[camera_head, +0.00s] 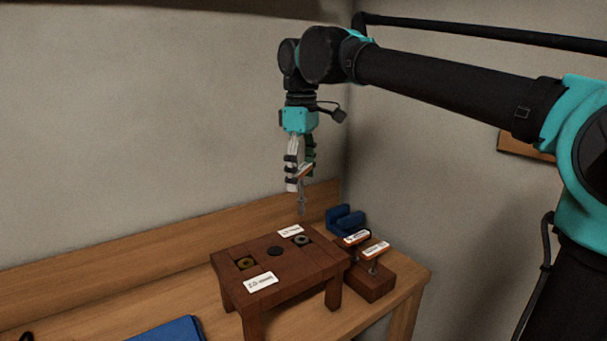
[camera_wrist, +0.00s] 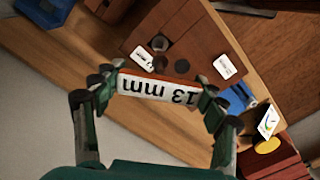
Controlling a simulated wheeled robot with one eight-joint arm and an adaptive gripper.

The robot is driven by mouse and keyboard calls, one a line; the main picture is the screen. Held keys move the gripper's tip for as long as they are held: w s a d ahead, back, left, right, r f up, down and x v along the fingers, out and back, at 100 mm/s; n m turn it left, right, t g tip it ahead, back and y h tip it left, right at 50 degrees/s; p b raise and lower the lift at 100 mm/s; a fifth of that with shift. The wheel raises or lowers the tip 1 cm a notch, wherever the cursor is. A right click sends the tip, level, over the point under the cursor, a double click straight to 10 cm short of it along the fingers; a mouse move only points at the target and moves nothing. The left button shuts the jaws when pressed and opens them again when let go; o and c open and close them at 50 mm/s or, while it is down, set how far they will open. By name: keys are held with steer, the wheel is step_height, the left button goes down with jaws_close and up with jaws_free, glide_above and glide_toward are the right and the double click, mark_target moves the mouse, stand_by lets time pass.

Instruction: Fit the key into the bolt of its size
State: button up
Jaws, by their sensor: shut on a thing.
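My gripper (camera_head: 301,172) is shut on a key with a white label with orange edges that reads 13 mm in the wrist view (camera_wrist: 158,88). The key's grey shaft (camera_head: 301,205) points down, and its tip is in the air above the far right part of a small brown wooden stand (camera_head: 285,262). The stand's top holds a brass-coloured bolt (camera_head: 246,263), a dark round piece (camera_head: 275,251) in the middle and a grey bolt (camera_head: 302,240). White labels lie beside the brass bolt (camera_head: 261,282) and the grey bolt (camera_head: 290,231); their text is too small to read surely.
A wooden block (camera_head: 372,283) right of the stand carries two more labelled keys (camera_head: 357,237) (camera_head: 376,249). A blue holder (camera_head: 344,218) stands behind it. A blue flat object (camera_head: 172,331) lies at the table's front. The wall is close behind.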

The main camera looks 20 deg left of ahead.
mark_target(302, 199)
steer(key=shift+f, duration=0.15)
steer(key=shift+f, duration=2.75)
steer(key=shift+f, duration=1.65)
steer(key=o, duration=1.2)
steer(key=shift+o, duration=0.2)
steer(key=shift+r, duration=0.1)
step_height(302, 199, up, 12)
steer(key=shift+f, duration=0.1)
